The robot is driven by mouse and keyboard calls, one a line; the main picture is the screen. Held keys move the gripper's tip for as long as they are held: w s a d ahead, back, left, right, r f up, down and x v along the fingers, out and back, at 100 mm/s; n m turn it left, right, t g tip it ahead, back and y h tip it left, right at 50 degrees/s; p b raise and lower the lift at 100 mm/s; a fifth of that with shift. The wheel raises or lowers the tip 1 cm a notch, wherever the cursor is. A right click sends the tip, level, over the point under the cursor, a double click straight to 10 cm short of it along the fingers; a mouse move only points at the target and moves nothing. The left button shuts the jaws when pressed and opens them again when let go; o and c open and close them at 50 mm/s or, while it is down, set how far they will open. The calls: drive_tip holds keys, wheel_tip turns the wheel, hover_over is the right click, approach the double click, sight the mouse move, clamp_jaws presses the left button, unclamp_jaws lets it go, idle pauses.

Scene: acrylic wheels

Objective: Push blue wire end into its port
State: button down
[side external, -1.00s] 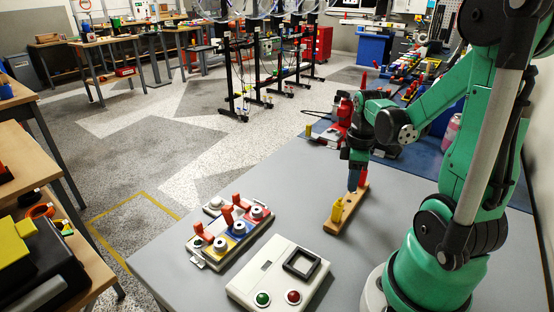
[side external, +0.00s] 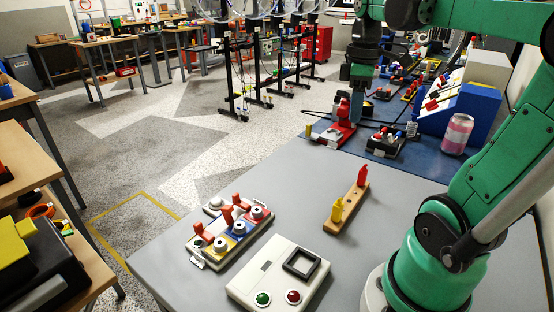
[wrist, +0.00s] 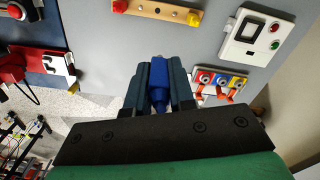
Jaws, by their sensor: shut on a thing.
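The blue wire end (wrist: 158,95) is between the fingers of my gripper (wrist: 160,75) in the wrist view. In the side view my gripper (side external: 357,98) is shut on it and hangs high above the back of the table, pointing down. The port board (side external: 228,236) lies at the front left, with yellow, blue and red ports and red levers. The blue port (side external: 237,230) is the middle one and looks empty. The board also shows in the wrist view (wrist: 219,88), right of the gripper. The far tip of the wire end is hard to make out.
A wooden block (side external: 347,209) holds a red wire end (side external: 362,175) and a yellow one (side external: 337,210). A white box (side external: 278,275) with green and red buttons lies beside the port board. A red device (side external: 338,128), a can (side external: 456,134) and a blue case stand at the back.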

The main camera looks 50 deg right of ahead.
drive_tip(key=w+a+f+m, duration=0.2)
drive_tip(key=w+a+f, duration=0.3)
drive_tip(key=a, duration=0.5)
drive_tip(key=w+a+f+m, duration=0.3)
drive_tip(key=w+a+f, duration=0.2)
drive_tip(key=w+a, duration=0.2)
drive_tip(key=a, duration=0.2)
drive_tip(key=shift+a+m, duration=0.3)
drive_tip(key=shift+a, duration=0.1)
drive_tip(key=shift+f, duration=0.15)
drive_tip(key=shift+f, duration=2.4)
drive_tip(key=shift+f, duration=1.05)
drive_tip(key=c, duration=0.7)
unclamp_jaws()
drive_tip(key=shift+o, duration=0.2)
